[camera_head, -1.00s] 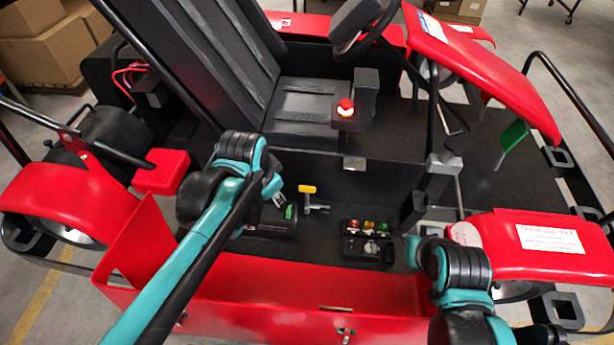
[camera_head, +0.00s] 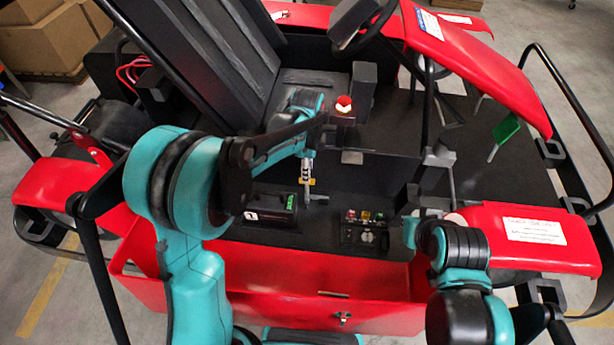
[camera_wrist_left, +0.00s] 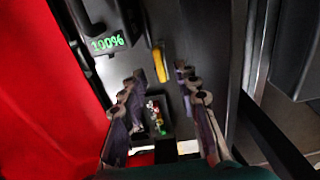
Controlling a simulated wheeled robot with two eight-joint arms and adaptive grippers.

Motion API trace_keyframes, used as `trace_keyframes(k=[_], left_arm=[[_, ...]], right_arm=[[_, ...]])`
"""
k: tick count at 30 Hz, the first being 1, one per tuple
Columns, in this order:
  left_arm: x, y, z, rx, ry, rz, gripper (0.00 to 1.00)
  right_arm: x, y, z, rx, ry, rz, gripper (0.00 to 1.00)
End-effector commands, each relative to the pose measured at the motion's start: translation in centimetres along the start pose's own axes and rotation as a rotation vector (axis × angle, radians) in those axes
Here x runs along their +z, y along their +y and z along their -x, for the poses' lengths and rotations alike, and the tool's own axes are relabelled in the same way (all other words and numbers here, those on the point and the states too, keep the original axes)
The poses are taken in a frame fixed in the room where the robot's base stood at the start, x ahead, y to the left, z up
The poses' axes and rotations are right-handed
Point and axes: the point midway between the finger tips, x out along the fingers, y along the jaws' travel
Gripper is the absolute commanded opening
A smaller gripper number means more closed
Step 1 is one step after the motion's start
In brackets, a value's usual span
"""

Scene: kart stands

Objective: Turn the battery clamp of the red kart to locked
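The battery clamp's yellow handle (camera_head: 312,182) shows in the red kart's side bay, partly hidden by my left gripper. In the left wrist view the yellow handle (camera_wrist_left: 160,63) stands just beyond and between the fingertips, with no finger seen touching it. My left gripper (camera_head: 308,170) points down over the clamp; the left wrist view shows its two fingers (camera_wrist_left: 159,74) spread apart and empty. The black battery (camera_head: 272,206) lies left of the clamp, and its green 100% display (camera_wrist_left: 107,43) shows in the left wrist view. My right arm is at the lower right; its fingers cannot be made out.
A black box with coloured caps (camera_head: 366,233) sits right of the clamp. The red side panel (camera_head: 270,275) bounds the bay in front. A red button on a post (camera_head: 343,104) and the seat stand behind my left gripper. A green flag-like piece (camera_head: 507,129) is at right.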

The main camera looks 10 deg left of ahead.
Motion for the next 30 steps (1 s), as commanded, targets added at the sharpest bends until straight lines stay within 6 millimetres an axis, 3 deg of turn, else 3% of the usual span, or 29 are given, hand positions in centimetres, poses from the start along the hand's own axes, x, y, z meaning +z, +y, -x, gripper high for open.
trace_keyframes(k=[6, 16, 17, 20, 30], left_arm=[[0.0, 0.0, -2.8, -0.001, 0.000, 0.001, 0.31], [0.0, 0.0, -3.3, -0.001, 0.000, 0.002, 0.31], [0.0, 0.0, -3.3, -0.001, 0.000, 0.002, 0.28], [0.0, 0.0, -3.2, -0.001, 0.000, 0.002, 0.02], [-0.1, -0.2, -3.2, -0.001, 0.000, -0.005, 0.00]], right_arm=[[0.3, 0.0, -0.5, 0.000, 0.000, 0.000, 0.00], [0.3, 0.0, -0.5, 0.000, 0.000, 0.000, 0.00], [0.3, 0.0, -0.5, 0.000, 0.000, 0.000, 0.00], [0.3, 0.0, -0.5, 0.000, 0.000, 0.000, 0.00], [0.4, 0.0, -0.5, 0.000, 0.000, 0.000, 0.00]])
